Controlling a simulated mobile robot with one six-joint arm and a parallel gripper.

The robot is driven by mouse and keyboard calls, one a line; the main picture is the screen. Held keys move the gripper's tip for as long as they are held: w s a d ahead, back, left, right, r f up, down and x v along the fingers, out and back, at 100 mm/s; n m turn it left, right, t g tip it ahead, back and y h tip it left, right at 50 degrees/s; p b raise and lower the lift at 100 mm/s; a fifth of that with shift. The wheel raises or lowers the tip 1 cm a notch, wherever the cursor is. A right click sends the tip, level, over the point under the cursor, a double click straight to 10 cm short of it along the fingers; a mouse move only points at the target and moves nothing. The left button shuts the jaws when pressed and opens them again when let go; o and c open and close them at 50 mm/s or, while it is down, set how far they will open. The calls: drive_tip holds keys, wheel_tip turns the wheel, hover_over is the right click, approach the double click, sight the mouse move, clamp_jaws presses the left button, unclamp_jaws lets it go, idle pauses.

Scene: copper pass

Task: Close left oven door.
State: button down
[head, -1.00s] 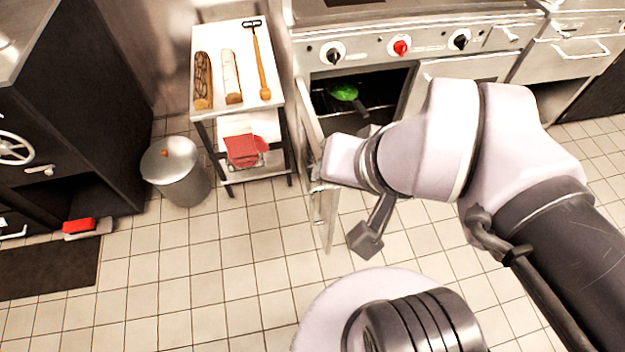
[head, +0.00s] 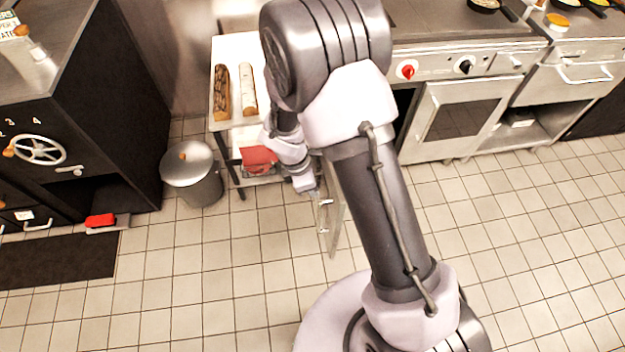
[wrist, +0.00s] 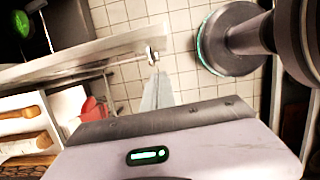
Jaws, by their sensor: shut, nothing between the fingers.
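The left oven door (head: 337,226) stands swung open, jutting out from the stove over the floor; my arm covers its upper part in the head view. In the wrist view the door (wrist: 75,52) is a pale panel across the upper left, with a bar handle (wrist: 100,69) along its near face. My gripper (wrist: 157,88) is shut and empty, its tips just beside the outer end of the handle. I cannot tell whether they touch. In the head view my gripper (head: 314,192) is at the door's side towards the cart.
A cart (head: 228,47) with logs and a red cloth (head: 258,159) stands left of the door. A lidded bin (head: 192,175) is farther left. The right oven door (head: 457,108) is closed. A green item (wrist: 22,24) shows inside the open oven. Floor in front is clear.

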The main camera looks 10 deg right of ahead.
drive_tip(key=d+f+b, duration=0.3)
drive_tip(key=d+f, duration=0.1)
drive_tip(key=d, duration=0.1)
drive_tip(key=shift+f, duration=0.35)
drive_tip(key=shift+d, duration=0.15)
